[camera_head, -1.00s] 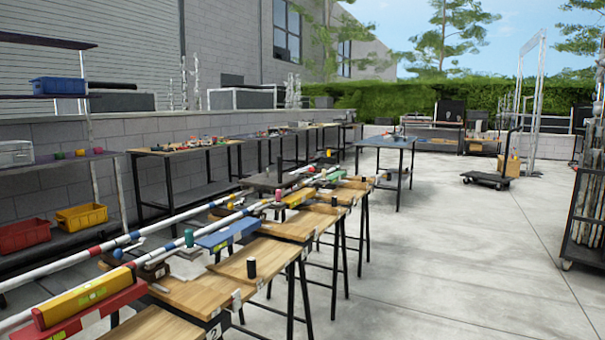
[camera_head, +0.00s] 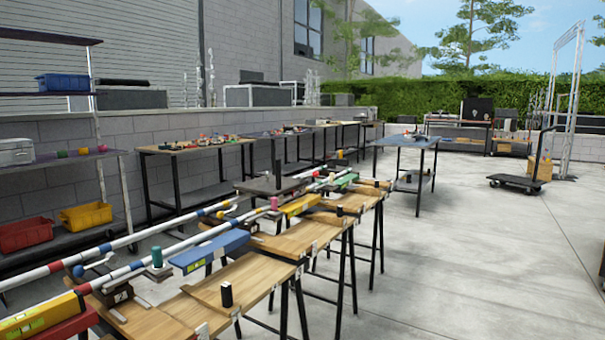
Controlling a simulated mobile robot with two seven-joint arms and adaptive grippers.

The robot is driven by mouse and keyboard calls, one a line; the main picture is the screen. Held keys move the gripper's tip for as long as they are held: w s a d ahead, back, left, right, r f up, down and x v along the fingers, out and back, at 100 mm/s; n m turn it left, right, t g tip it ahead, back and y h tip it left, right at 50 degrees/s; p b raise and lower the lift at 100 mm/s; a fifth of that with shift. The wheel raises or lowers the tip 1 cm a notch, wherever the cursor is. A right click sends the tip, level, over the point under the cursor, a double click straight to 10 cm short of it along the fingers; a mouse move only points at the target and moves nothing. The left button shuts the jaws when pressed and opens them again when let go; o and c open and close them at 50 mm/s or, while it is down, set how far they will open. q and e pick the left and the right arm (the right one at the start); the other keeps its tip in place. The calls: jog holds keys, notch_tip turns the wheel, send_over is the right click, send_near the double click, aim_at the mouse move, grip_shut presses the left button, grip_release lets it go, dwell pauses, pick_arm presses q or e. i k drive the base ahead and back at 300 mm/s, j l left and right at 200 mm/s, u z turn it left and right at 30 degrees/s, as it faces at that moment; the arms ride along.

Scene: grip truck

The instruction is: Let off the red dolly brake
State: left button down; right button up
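In the head view, a flat dark dolly (camera_head: 517,182) on small wheels, with an upright push handle, stands on the concrete at the far right. It looks black or dark grey. I cannot make out a red dolly or a brake on it at this distance. A tan box (camera_head: 541,168) stands beside or behind it; I cannot tell whether it touches. Neither of my grippers shows in the view.
Wooden work tables (camera_head: 250,280) with striped pipes (camera_head: 130,270) and a blue block (camera_head: 208,252) fill the left foreground. A blue-grey table (camera_head: 405,142) stands mid-way. Shelves with a yellow bin (camera_head: 86,216) and red bin (camera_head: 26,233) stand left. Open concrete floor (camera_head: 480,270) lies right.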

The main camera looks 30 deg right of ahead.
aim_at(300, 179)
jog(key=i+l+u, duration=0.1)
jog(key=l, duration=0.45)
jog(key=i+l+u, duration=0.15)
jog(key=l, duration=0.45)
jog(key=i+l+u, duration=0.1)
jog(key=l, duration=0.45)
jog(key=l+u, duration=0.1)
jog(key=l, duration=0.5)
